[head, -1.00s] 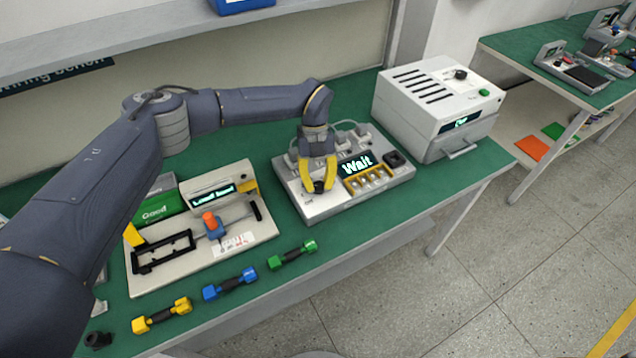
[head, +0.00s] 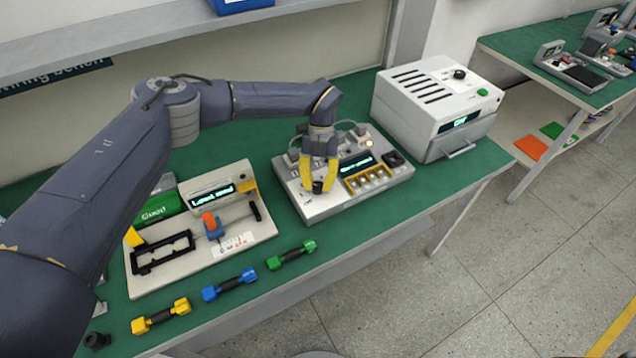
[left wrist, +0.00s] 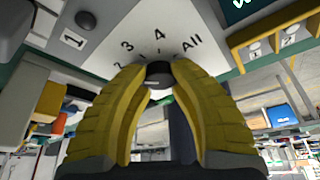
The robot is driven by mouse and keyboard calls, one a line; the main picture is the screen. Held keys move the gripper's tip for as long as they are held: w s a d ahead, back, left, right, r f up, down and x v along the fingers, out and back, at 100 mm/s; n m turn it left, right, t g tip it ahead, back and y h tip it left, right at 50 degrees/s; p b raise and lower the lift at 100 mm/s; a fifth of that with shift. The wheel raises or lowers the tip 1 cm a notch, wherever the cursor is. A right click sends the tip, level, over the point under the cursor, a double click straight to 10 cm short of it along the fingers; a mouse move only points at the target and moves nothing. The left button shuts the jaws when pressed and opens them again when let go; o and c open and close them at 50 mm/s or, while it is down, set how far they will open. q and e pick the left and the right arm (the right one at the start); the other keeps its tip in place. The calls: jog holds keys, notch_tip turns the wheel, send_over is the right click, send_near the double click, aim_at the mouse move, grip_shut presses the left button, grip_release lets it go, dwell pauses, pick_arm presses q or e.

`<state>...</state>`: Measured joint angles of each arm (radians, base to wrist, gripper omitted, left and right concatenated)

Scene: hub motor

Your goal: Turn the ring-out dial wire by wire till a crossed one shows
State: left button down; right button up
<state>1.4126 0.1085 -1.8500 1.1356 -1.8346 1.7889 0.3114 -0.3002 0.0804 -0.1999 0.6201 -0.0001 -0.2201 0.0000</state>
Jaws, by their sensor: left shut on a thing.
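The ring-out box (head: 330,207) is a grey unit on the green bench in the head view. Its small screen (head: 356,163) shows short lit text too small to read. A lamp (head: 369,143) behind the screen glows. My left gripper (head: 318,186) has yellow fingers and is shut on the black dial (left wrist: 159,72) at the box's front left. In the left wrist view the dial stands between the fingertips, with marks 1, 2, 3, 4 and All on the face around it. The dial's pointer is hidden. My right gripper is not in view.
A white fixture board (head: 265,239) with a lit display stands left of the box. Yellow, blue and green-ended pieces (head: 230,284) lie along the front edge. A white vented machine (head: 436,105) stands close on the right.

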pick_arm(q)
jog(key=c, duration=0.9)
grip_release()
jog(key=shift+c, duration=0.2)
jog(key=shift+w, duration=0.1)
jog(key=v, duration=1.1)
jog(key=shift+w+r, duration=0.2)
jog(key=shift+r, duration=0.15)
dwell(0.5)
